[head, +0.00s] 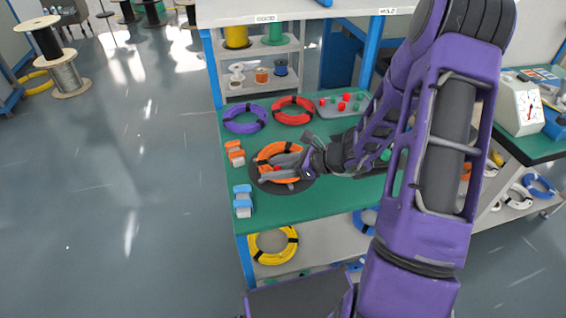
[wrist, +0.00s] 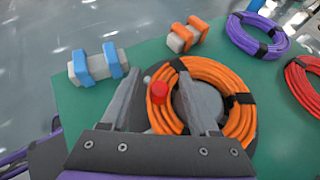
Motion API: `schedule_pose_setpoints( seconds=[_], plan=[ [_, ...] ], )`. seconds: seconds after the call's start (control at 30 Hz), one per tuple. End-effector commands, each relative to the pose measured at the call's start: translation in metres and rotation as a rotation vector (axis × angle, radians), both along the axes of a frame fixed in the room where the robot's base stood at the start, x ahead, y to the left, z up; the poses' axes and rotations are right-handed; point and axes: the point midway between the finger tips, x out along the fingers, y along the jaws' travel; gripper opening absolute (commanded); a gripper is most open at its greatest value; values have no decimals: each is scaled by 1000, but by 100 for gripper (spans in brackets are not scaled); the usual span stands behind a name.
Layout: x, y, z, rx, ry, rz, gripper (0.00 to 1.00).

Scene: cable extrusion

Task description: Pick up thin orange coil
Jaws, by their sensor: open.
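The orange coil (head: 265,154) lies on a dark round base on the green table, and its near side is partly hidden by my gripper (head: 271,172). It is a ring with black ties, and it also shows in the wrist view (wrist: 214,68). My gripper (wrist: 163,104) is open in the wrist view, with its two grey fingers apart. The left part of the coil and a red knob (wrist: 159,90) show between the fingers. The right finger overlaps the inside of the ring in the picture. I cannot tell whether either finger touches the coil.
A purple coil (head: 245,118) and a red coil (head: 292,110) lie behind it. Grey blocks with orange bands (head: 235,153) and blue bands (head: 242,201) stand to the left. A grey tray (head: 345,104) with red and green pieces is at the back. A yellow coil (head: 272,245) sits on the lower shelf.

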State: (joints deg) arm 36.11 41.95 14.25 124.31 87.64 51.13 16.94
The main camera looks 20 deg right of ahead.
Motion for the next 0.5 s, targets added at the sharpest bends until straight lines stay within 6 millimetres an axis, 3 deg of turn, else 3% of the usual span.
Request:
schedule_pose_setpoints(
  seconds=[0.13,0.4,0.5],
  plan=[
    [0,0,0,0,0,0,61],
    [0,0,0,0,0,0,13],
    [0,0,0,-1,1,0,0]
  ],
)
